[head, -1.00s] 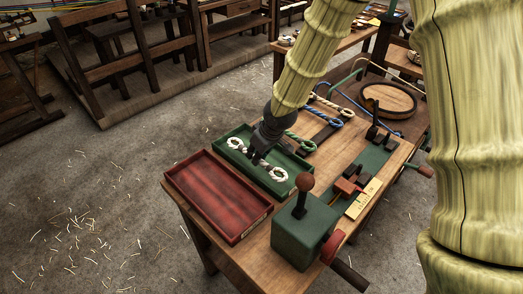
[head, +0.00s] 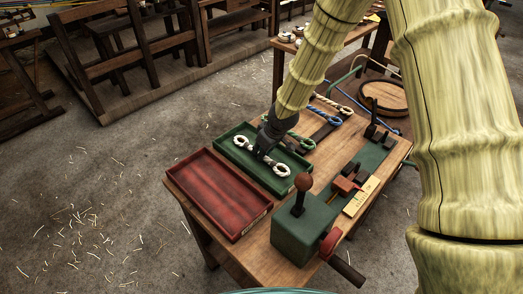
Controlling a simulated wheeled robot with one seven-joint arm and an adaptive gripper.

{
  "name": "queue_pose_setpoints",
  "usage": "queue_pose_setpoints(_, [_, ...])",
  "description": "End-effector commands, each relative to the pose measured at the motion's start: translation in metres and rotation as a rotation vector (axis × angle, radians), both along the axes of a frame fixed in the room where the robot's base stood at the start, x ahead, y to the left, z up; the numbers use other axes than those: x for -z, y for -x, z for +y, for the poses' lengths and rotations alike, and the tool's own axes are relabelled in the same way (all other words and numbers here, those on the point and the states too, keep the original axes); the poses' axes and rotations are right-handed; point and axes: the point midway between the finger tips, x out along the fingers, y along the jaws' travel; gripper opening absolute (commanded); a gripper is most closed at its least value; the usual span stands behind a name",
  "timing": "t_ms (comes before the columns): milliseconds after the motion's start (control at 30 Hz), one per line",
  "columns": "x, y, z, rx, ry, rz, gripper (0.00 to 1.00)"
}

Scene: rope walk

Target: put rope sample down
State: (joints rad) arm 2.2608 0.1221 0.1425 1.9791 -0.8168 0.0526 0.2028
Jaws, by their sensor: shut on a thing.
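A white rope sample with a loop at each end (head: 281,171) is in my gripper (head: 262,156). Its other loop shows to the left of the fingers, and its middle is hidden by them. My gripper points down and is shut on the sample over the green tray (head: 222,154). Both loops appear within the tray's outline. I cannot tell whether the rope touches the tray floor.
An empty red tray (head: 215,200) lies in front on the wooden bench. A green box with a ball-topped lever (head: 299,232) stands to its right. Green, blue and white looped ropes (head: 326,115) lie behind the green tray.

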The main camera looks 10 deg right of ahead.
Motion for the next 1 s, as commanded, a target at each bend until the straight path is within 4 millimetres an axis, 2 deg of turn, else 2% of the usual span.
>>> queue_pose_setpoints(233, [0.003, 0.000, 0.000, 0.001, 0.000, 0.000, 0.00])
queue_pose_setpoints(267, [0.003, 0.000, 0.000, 0.001, 0.000, 0.000, 0.20])
queue_pose_setpoints(367, [0.003, 0.000, 0.000, 0.001, 0.000, 0.000, 0.38])
queue_pose_setpoints(400, [0.003, 0.000, 0.000, 0.001, 0.000, 0.000, 0.40])
queue_pose_setpoints(700, [0.001, 0.000, 0.000, 0.000, 0.000, 0.000, 0.40])
queue_pose_setpoints(867, [-0.007, 0.002, -0.001, 0.002, -0.002, -0.001, 0.40])
queue_pose_setpoints(1000, [-0.023, 0.007, -0.005, 0.002, -0.002, -0.001, 0.40])
